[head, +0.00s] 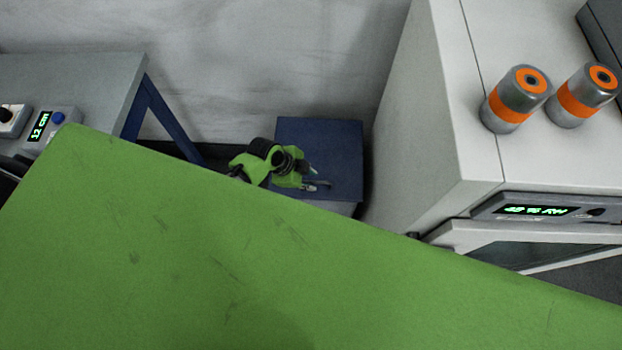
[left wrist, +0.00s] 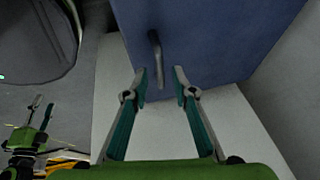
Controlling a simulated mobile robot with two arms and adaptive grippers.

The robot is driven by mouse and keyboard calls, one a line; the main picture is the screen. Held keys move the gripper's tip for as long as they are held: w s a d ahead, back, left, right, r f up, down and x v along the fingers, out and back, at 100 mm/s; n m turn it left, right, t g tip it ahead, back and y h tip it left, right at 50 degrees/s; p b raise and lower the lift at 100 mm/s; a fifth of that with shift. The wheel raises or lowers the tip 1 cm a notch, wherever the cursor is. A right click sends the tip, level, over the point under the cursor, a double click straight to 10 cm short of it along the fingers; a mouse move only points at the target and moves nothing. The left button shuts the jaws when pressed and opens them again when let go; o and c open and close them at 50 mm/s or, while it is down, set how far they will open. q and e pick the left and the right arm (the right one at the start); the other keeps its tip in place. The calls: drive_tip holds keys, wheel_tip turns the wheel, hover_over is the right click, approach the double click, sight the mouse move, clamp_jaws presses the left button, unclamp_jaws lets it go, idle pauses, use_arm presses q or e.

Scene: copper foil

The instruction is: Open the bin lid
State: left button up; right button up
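The bin stands by the back wall, with a dark blue lid (head: 335,150) that looks shut and lies flat on a pale body (left wrist: 245,125). A small grey bar handle (head: 322,183) sits near the lid's front edge; it also shows in the left wrist view (left wrist: 155,50). My left gripper (left wrist: 159,73) is open, its two fingertips apart at the lid's front edge, with the handle just beyond the gap between them. Nothing is held. In the head view, its arm partly covers the lid's left front. My right gripper (left wrist: 42,101) shows small at lower left, fingers apart and empty.
A white cabinet (head: 415,120) stands close to the bin's right, with two orange-banded cylinders (head: 516,99) (head: 582,95) on top and a display panel (head: 540,209) in front. A grey table (head: 85,85) with blue legs is at left. My green body hides the foreground.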

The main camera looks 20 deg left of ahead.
use_arm(q)
drive_tip(key=shift+w+d+f, duration=0.15)
drive_tip(key=shift+d+f, duration=0.05)
drive_tip(key=shift+f, duration=0.35)
use_arm(e)
drive_tip(key=shift+s+a+f, duration=0.15)
drive_tip(key=shift+s+a, duration=0.05)
use_arm(q)
clamp_jaws()
use_arm(e)
drive_tip(key=shift+s, duration=0.1)
